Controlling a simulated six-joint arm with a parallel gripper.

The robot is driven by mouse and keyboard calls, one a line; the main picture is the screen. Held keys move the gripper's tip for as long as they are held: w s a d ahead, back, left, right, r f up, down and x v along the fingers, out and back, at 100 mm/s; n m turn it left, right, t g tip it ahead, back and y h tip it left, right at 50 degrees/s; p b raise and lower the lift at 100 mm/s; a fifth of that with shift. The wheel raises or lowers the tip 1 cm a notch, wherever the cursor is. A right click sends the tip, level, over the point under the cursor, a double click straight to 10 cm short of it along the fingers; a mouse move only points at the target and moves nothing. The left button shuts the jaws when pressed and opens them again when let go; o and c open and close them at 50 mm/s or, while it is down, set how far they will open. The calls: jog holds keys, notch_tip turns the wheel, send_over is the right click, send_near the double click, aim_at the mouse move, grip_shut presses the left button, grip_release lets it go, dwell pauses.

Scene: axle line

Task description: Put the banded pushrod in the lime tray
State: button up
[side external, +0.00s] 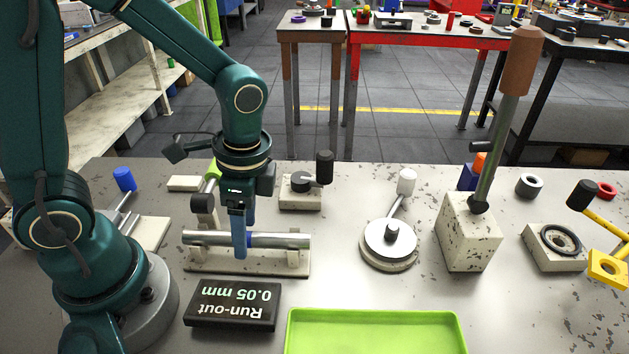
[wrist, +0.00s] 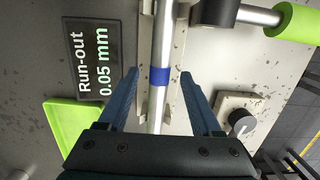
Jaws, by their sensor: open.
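The banded pushrod (side external: 280,241) is a silver rod with a blue band, lying level across two small supports on a pale base. It also shows in the wrist view (wrist: 164,40), with its band in the middle. My gripper (side external: 240,250) is pointing down at the rod near the band. In the wrist view my gripper (wrist: 160,84) is open, with one finger on each side of the rod and a gap to both. The lime tray (side external: 375,319) lies at the front of the bench, partly cut off by the picture edge; its corner shows in the wrist view (wrist: 75,124).
A green-handled lever (side external: 209,182) stands close behind the rod. A round white dial piece (side external: 390,241) and a tall lever block (side external: 469,232) stand to the right. The tray's visible floor is empty.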

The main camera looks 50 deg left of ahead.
jog(key=shift+f, duration=0.4)
grip_shut()
dwell(1.2)
